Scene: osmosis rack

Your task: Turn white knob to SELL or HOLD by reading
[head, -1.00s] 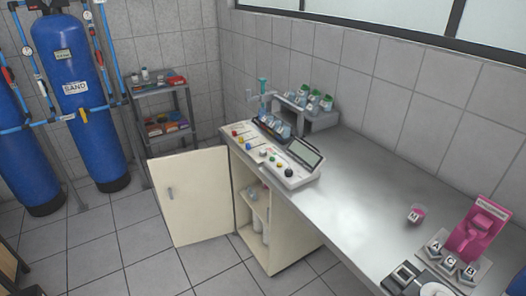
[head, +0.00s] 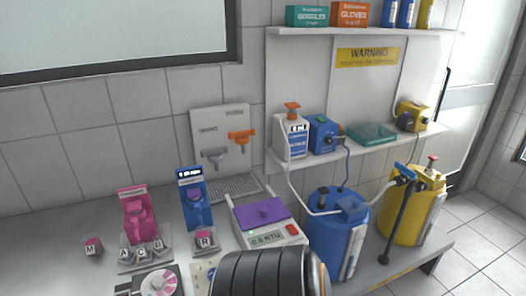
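A light-coloured meter with a purple lid (head: 262,213) stands on the bench in the head view. Its screen (head: 267,238) appears to read 0.6 NTU, though the digits are small. A red button (head: 292,229) sits at the right of the screen. Neither of my grippers shows. A dark ribbed part at the bottom centre hides the bench in front of the meter.
A pink stand (head: 137,214) and a blue stand (head: 194,208) hold lettered containers at left. A cup marked M (head: 92,245) stands beside them. A blue jug (head: 336,238) and a yellow jug (head: 415,212) stand at right, with tubes. Shelves above hold bottles and boxes.

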